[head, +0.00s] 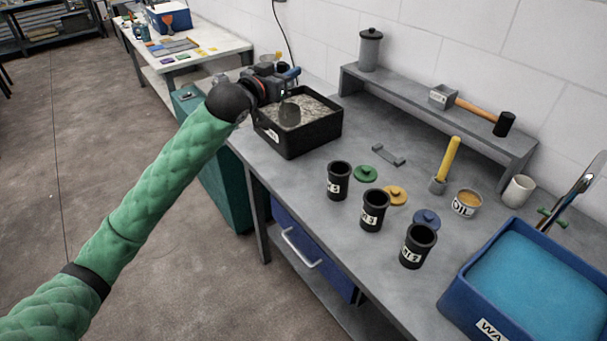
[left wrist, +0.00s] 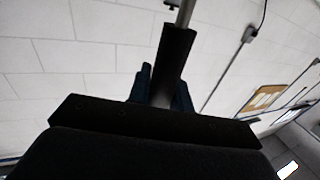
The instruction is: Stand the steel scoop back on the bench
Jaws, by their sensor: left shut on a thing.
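The steel scoop (head: 289,113) shows its dark rounded bowl over the black tray (head: 300,143) of grey grainy material, near the back left of the bench (head: 310,190). I cannot tell whether the bowl touches the material. My left gripper (head: 287,74) is above the tray, shut on the scoop's upper part, which the jaws mostly hide. In the left wrist view a thin steel rod (left wrist: 185,13) sticks out past the dark finger; it looks like part of the scoop. My right gripper is in neither view.
A raised shelf (head: 430,108) with a mallet (head: 503,124) runs along the wall.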

